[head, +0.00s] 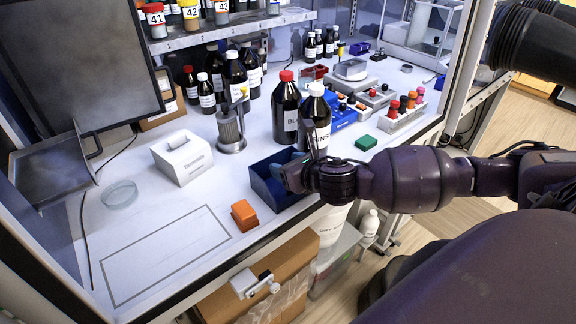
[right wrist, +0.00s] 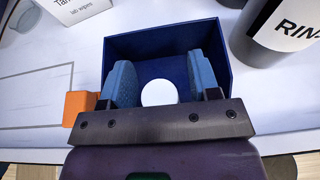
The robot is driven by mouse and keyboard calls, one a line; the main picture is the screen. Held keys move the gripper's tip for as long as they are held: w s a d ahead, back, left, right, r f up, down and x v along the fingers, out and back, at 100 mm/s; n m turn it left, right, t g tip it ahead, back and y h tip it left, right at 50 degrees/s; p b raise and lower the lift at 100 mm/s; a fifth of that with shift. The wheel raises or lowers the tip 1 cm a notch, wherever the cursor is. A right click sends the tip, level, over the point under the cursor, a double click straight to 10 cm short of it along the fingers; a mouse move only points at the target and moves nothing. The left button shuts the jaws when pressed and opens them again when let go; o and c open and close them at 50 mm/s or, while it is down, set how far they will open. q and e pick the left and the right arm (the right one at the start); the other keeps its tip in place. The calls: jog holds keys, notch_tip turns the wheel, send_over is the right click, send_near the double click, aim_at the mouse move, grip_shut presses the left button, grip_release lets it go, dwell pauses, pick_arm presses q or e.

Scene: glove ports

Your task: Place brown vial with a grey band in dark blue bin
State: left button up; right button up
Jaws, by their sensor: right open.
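The dark blue bin (head: 262,190) stands open on the white bench, and its inside wall shows in the right wrist view (right wrist: 150,45). My right gripper (head: 296,175) is at the bin, pointing down into it. In the right wrist view its two blue fingers (right wrist: 161,78) are apart. A round white top (right wrist: 159,93) lies between them, seen from above within the bin and apart from both fingers. Its body is hidden, so I cannot tell a brown vial or a grey band. My left gripper is not in view.
Large dark bottles (head: 286,108) stand just behind the bin. An orange block (head: 244,214) and a white wipes box (head: 182,157) are to its left. A rack of small capped vials (head: 402,112) and a green block (head: 366,142) are to its right. The outlined bench area is clear.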

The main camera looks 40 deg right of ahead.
jog(key=v, duration=1.2)
dwell(0.3)
jog(key=s+a+f+n+g+h, duration=0.1)
jog(key=s+a+f+n+g, duration=0.4)
jog(key=n, duration=1.3)
jog(key=s+f+n+g+h, duration=0.1)
jog(key=s+f+n+g, duration=0.4)
jog(key=s+f+n, duration=0.9)
jog(key=w+f+n+t, duration=0.4)
jog(key=w+f+t, duration=0.2)
jog(key=w+t, duration=0.2)
jog(key=shift+w+a+f+y, duration=0.15)
jog(key=shift+w+f+y, duration=0.2)
jog(key=shift+w, duration=1.05)
